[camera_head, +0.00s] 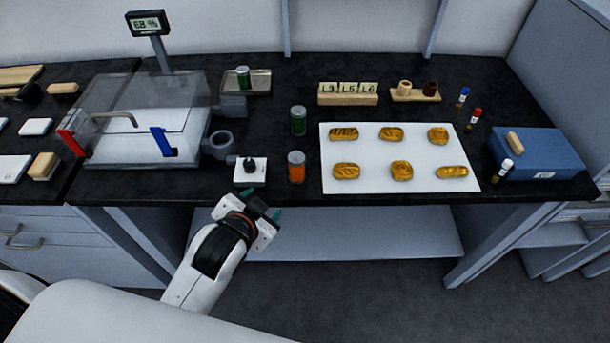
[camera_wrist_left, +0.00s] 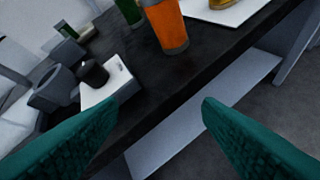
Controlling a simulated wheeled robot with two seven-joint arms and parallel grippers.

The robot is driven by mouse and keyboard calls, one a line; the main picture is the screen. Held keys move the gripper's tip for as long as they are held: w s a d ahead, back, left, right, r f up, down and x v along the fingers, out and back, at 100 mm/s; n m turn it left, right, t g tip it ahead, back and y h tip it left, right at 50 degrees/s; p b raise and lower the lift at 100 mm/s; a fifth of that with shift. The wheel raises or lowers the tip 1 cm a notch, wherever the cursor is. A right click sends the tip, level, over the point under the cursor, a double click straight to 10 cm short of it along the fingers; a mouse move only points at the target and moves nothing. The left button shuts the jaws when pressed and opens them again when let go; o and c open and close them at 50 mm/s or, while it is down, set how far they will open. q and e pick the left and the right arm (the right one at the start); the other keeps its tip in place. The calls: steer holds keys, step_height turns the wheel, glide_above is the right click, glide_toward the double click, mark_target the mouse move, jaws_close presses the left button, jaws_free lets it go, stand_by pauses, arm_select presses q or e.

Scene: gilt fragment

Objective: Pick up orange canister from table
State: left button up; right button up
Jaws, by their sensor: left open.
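An orange canister (camera_head: 296,167) stands upright on the black table (camera_head: 270,118) near its front edge. It sits between a small white device with a black knob and a white board. In the left wrist view the orange canister (camera_wrist_left: 167,26) stands at the top, ahead of the fingers, its upper part cut off. My left gripper (camera_head: 265,208) is in front of the table edge, below and to the left of the canister. Its teal fingers (camera_wrist_left: 160,115) are spread apart with nothing between them. My right gripper is not in view.
A green canister (camera_head: 298,121) stands behind the orange one. The white knob device (camera_head: 250,172) is close on its left. The white board (camera_head: 328,180) with several golden pieces lies on its right. A clear-walled balance (camera_head: 140,120) stands further left.

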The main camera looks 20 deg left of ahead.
arm_select(q)
steer(key=w+d+r+m+t+h, duration=0.3)
steer(key=w+d+r+m+t, duration=0.15)
steer(key=r, duration=0.45)
steer(key=w+d+r+m+t+h, duration=0.35)
steer(key=w+r+m+t, duration=0.2)
steer(key=r, duration=0.45)
steer(key=s+d+r+m+g+h, duration=0.2)
steer(key=d+r+m+g+h, duration=0.2)
steer(key=d+r+m+h, duration=0.7)
steer(key=s+d+f+m+g+h, duration=0.1)
steer(key=s+d+f+m+g, duration=0.2)
steer(key=m+g, duration=0.8)
steer(key=s+d+f+m+g+h, duration=0.3)
steer(key=m+g, duration=0.4)
steer(key=m, duration=0.8)
steer(key=m+t+y+p, duration=0.15)
steer(key=m+y, duration=0.65)
steer(key=y, duration=1.3)
glide_above(296, 157)
step_height(296, 157, down, 14)
steer(key=shift+s+d+f, duration=0.1)
steer(key=shift+s+f, duration=0.05)
steer(key=shift+f, duration=0.1)
step_height(296, 157, down, 6)
steer(key=shift+r+p, duration=0.2)
steer(key=shift+p, duration=0.95)
steer(key=shift+w+f, duration=0.2)
steer(key=shift+f, duration=0.15)
